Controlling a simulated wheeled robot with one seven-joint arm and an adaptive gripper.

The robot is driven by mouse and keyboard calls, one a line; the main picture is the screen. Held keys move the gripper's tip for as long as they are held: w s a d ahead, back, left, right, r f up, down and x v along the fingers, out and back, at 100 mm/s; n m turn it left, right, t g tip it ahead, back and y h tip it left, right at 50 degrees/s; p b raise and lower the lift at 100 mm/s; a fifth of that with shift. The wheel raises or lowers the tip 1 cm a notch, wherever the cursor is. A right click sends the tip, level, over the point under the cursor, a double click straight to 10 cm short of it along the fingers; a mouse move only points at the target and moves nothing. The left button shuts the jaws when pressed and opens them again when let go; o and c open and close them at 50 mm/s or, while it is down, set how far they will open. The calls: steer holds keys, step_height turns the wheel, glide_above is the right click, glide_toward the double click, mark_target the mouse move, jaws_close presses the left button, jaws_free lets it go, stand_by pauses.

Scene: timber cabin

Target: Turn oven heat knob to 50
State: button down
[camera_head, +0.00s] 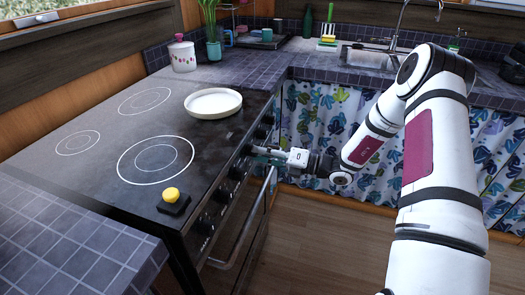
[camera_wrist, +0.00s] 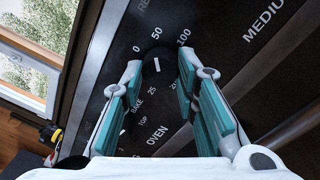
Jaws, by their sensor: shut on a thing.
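The oven heat knob (camera_wrist: 154,78) is round and black with a white mark, among the labels 0, 50 and 100 in the wrist view. Its white mark appears to point up toward the label 50; the exact angle is hard to tell. My gripper (camera_wrist: 159,65) has one teal-padded finger on each side of the knob and is shut on it. In the head view my gripper (camera_head: 262,152) reaches the front of the black stove (camera_head: 90,165). The knob it holds is hidden there by the fingers.
Other black knobs (camera_head: 206,222) line the stove front, above the oven door handle (camera_head: 245,232). A white pan (camera_head: 213,103) and a yellow button on a black base (camera_head: 171,196) sit on top. The wooden floor (camera_head: 320,240) in front is clear.

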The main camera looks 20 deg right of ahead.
steer(key=shift+f, duration=0.1)
stand_by(0.5)
steer(key=c, duration=1.2)
jaws_free()
steer(key=shift+c, duration=0.2)
steer(key=v, duration=1.2)
